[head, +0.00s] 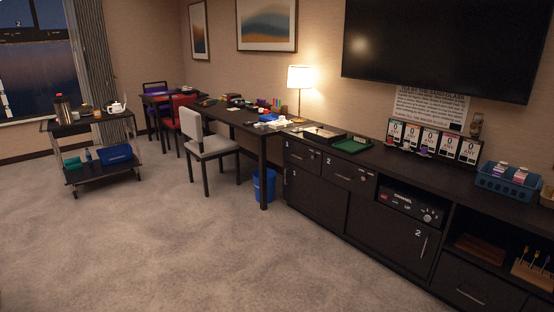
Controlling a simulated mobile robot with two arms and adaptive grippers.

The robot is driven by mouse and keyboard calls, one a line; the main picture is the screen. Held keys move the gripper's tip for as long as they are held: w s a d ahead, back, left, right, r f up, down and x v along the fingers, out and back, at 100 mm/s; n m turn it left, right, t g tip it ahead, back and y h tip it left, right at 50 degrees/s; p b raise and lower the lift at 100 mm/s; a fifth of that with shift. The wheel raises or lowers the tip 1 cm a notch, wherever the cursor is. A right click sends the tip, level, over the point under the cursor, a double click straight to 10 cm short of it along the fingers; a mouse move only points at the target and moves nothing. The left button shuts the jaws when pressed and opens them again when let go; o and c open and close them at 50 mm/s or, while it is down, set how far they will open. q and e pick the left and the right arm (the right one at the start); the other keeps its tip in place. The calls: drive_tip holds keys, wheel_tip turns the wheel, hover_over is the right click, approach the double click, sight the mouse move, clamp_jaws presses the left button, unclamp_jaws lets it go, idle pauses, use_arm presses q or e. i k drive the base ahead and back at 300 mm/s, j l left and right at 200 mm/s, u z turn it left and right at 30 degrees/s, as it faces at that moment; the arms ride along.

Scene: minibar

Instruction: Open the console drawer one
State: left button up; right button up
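The dark console (378,156) runs along the wall on the right side of the head view. At its left end is an upper drawer (303,158), which looks shut, with a small handle and a small label too small to read surely. To its right is a second upper drawer (350,176) with a handle, also looking shut. Below them is a cabinet door (316,202). Neither of my grippers is in view, so where they are relative to the drawers does not show.
A desk (236,116) adjoins the console's left end, with a blue bin (264,185) below and a grey chair (208,146) in front. A cart (96,158) stands at the left. Open carpet (190,245) lies before the console.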

sight(300, 154)
drive_tip(key=i, duration=2.65)
